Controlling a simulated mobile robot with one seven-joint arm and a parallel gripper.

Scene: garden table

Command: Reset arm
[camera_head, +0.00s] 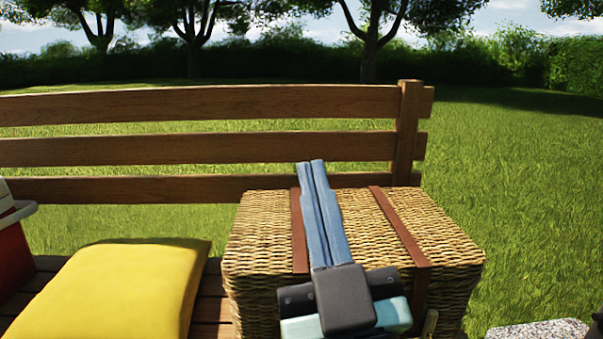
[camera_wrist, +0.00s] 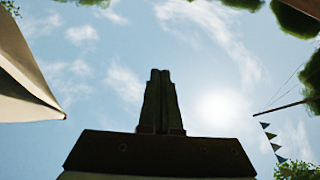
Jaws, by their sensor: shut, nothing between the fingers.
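My gripper (camera_head: 310,164) is in the head view, in front of and overlapping the wicker basket. Its two long blue-grey fingers lie side by side, shut, with nothing between them. In the wrist view the fingers (camera_wrist: 160,73) show as a dark shape, also together, against open sky. The gripper's dark body hides part of the basket's front and lid.
A wicker basket (camera_head: 252,262) with brown straps sits on a wooden bench (camera_head: 210,150). A yellow cushion (camera_head: 115,290) lies to its left, and a red and white container (camera_head: 12,245) stands at the far left. Lawn lies behind. A canopy edge (camera_wrist: 25,75) shows in the wrist view.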

